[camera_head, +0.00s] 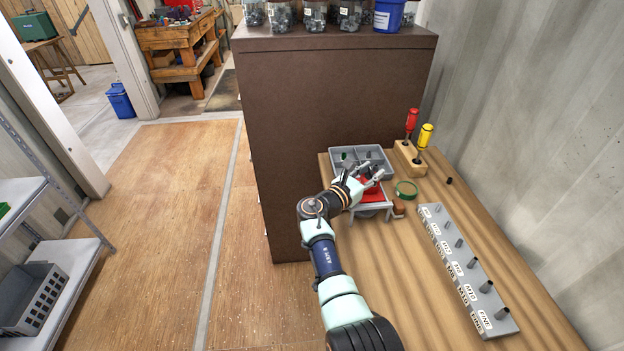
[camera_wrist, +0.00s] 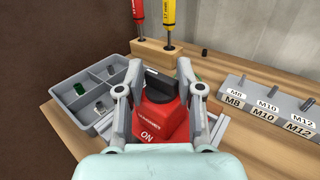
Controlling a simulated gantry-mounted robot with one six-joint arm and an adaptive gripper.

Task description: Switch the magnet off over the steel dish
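The magnet (camera_wrist: 165,122) is a red block marked ON, with a black knob (camera_wrist: 160,84) on top. In the head view the red magnet (camera_head: 371,194) is partly hidden by my gripper (camera_head: 370,172). My gripper (camera_wrist: 161,78) is over the magnet, its fingers spread on either side of the knob. Whether they touch the knob is hard to tell. The magnet sits at a small light grey stand (camera_head: 383,207). A grey rounded shape (camera_head: 368,213) under the stand may be the steel dish; it is mostly hidden.
A grey divided tray (camera_wrist: 77,119) with small parts lies left of the magnet. A wooden block (camera_wrist: 168,55) holds red and yellow screwdrivers.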

